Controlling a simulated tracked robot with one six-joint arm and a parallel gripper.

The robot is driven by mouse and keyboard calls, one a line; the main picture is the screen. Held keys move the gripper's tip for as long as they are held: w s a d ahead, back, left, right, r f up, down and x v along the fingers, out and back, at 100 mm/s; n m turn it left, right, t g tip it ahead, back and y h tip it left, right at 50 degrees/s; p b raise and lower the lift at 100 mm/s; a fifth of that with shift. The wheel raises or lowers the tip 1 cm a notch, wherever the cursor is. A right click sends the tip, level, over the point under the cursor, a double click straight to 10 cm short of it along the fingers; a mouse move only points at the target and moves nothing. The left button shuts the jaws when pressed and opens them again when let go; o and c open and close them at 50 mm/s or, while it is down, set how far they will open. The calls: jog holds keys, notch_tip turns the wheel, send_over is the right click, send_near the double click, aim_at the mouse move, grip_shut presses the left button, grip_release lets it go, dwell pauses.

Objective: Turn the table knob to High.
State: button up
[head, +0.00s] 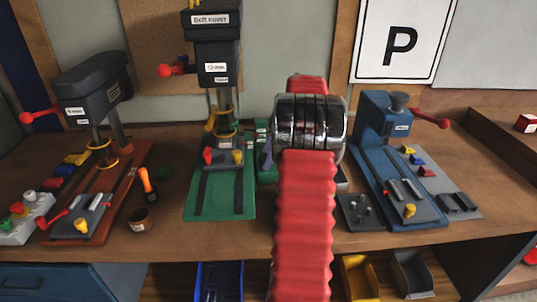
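Three bench machines stand on the wooden workbench: a black one (95,88) on a brown base at left, a taller black one (217,70) marked "Belt cover" on a green base in the middle, and a blue one (382,122) at right. Yellow knobs show on the left machine (82,225), the middle machine (238,157) and the right machine (410,211). I cannot tell which knob is the table knob, and no "High" mark is readable. My red ribbed arm with its chrome joint rises between the middle and right machines. My gripper is not visible.
An orange-handled tool (148,183) and a small dark cup (140,220) lie between the left and middle machines. A grey box with coloured buttons (24,217) is at far left. A blue bin (219,281) and yellow bin (359,277) sit below the bench. Red ball levers stick out leftward and rightward.

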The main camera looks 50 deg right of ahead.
jog(key=c, duration=1)
jog(key=shift+m, duration=0.4)
jog(key=m, duration=0.2)
jog(key=m+h, duration=0.1)
jog(key=m, duration=0.1)
jog(key=m+t+h, duration=0.1)
jog(key=m, duration=0.1)
jog(key=shift+s+a+r, duration=0.1)
jog(key=shift+a, duration=0.15)
jog(key=m+h, duration=0.1)
jog(key=m, duration=0.2)
jog(key=m+h, duration=0.1)
jog(key=m, duration=0.2)
jog(key=shift+a+h, duration=0.15)
jog(key=shift+h, duration=0.25)
jog(key=o, duration=1)
